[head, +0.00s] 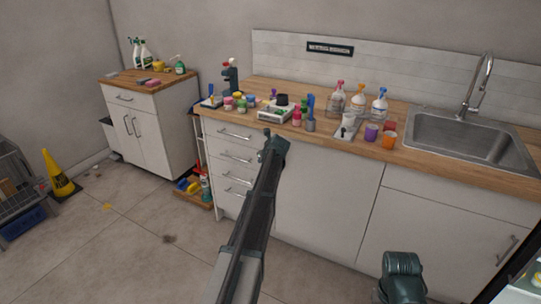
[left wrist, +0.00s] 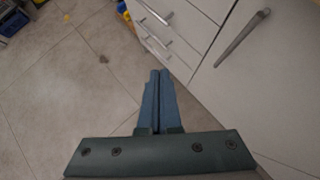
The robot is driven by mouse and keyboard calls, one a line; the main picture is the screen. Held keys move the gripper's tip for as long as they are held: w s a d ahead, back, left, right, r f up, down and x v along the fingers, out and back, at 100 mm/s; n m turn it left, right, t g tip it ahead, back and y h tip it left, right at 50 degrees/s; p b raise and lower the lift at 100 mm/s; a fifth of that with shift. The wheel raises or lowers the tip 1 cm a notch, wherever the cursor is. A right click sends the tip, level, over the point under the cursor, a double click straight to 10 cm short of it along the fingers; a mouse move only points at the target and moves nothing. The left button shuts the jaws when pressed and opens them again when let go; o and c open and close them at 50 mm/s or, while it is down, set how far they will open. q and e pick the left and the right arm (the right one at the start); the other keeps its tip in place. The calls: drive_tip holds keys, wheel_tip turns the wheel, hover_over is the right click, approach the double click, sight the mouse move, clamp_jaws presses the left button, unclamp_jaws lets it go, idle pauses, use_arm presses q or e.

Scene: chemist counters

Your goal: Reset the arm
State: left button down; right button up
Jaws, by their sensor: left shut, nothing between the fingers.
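My left gripper (left wrist: 158,76) shows in the left wrist view. Its two blue-grey fingers lie together, shut and empty, over the floor beside the white drawer fronts. In the head view my left arm (head: 250,220) reaches up from the bottom middle in front of the counter. Its dark joint (head: 276,149) shows against the drawers and door; the fingers cannot be made out clearly there. A dark part of my right arm (head: 402,278) shows at the bottom right, and its gripper is not in view.
The counter (head: 434,170) holds bottles, cups, a white tray (head: 275,113) and a sink (head: 470,137). A low trolley (head: 200,198) with cleaning items stands beside the drawers. A smaller cabinet (head: 155,125) and yellow floor sign (head: 58,176) are left. The floor (head: 130,250) at lower left is mostly clear.

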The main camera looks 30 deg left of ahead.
use_arm(q)
drive_tip(key=s+d+f+n+g+h, duration=0.15)
drive_tip(key=s+d+n, duration=0.45)
drive_tip(key=d, duration=0.8)
drive_tip(key=s+d+f+n+h, duration=0.3)
drive_tip(key=s+d, duration=0.5)
drive_tip(key=d, duration=0.7)
drive_tip(key=s+d+f+n+g+h, duration=0.1)
drive_tip(key=s+d+n+g, duration=0.1)
drive_tip(key=s+d+n, duration=0.65)
drive_tip(key=s+d+f+n+g+h, duration=0.15)
drive_tip(key=s+d+n, duration=0.25)
drive_tip(key=s+d, duration=1)
drive_tip(key=s+a+r+p, duration=0.1)
drive_tip(key=a+r+p, duration=0.1)
drive_tip(key=r+p, duration=0.4)
drive_tip(key=s+a+r+y+p, duration=0.1)
drive_tip(key=a+r+p, duration=0.1)
drive_tip(key=r+p, duration=0.5)
drive_tip(key=shift+s+a+r, duration=0.2)
drive_tip(key=shift+s+r, duration=0.05)
drive_tip(key=shift+r, duration=0.2)
